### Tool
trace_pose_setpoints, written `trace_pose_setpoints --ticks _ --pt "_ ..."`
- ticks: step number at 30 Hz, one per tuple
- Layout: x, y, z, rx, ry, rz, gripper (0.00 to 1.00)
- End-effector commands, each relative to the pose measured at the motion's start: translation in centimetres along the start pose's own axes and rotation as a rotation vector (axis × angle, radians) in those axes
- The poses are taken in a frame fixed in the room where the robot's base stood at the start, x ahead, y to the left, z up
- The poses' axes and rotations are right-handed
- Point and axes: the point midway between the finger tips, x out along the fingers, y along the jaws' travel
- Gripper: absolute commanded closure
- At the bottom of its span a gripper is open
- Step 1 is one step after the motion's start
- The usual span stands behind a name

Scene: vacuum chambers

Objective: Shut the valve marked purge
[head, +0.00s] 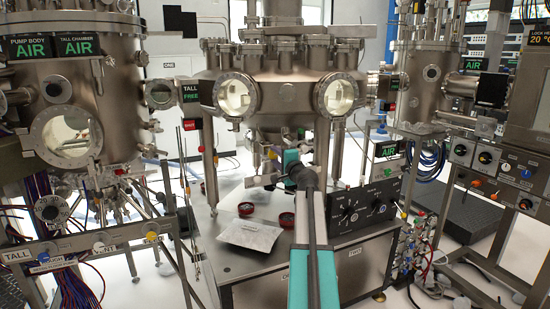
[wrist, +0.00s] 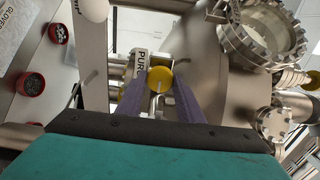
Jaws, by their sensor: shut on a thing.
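A round yellow valve knob (wrist: 159,78) shows in the middle of the wrist view. A white label (wrist: 140,64) beside it reads "PURG", its end cut off from sight. My gripper (wrist: 160,84) has its two purple fingers on either side of the knob and is shut on it. A thin pale lever or slot line marks the knob's face.
A white knob (wrist: 95,8) sits close to the purge knob. The chamber's steel wall and a flanged window (wrist: 262,32) lie to the right. Red cups (wrist: 32,84) and a paper packet (head: 250,234) lie on the bench below. Another yellow knob (head: 152,236) is on the left rail.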

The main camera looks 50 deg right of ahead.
Motion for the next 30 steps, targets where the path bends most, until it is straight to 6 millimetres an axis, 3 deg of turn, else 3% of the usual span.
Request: trace_pose_setpoints --ticks 3,4,7,20,30 --pt "0.1 -0.2 0.0 0.001 0.001 -0.003 0.89" --pt "0.1 -0.2 0.0 0.0 0.001 -0.004 0.65" --pt "0.1 -0.2 0.0 0.0 0.001 -0.003 0.48" --pt "-0.2 0.0 0.0 -0.002 0.001 -0.001 0.48" --pt "-2.8 0.1 0.1 -0.001 0.001 -0.001 0.48"
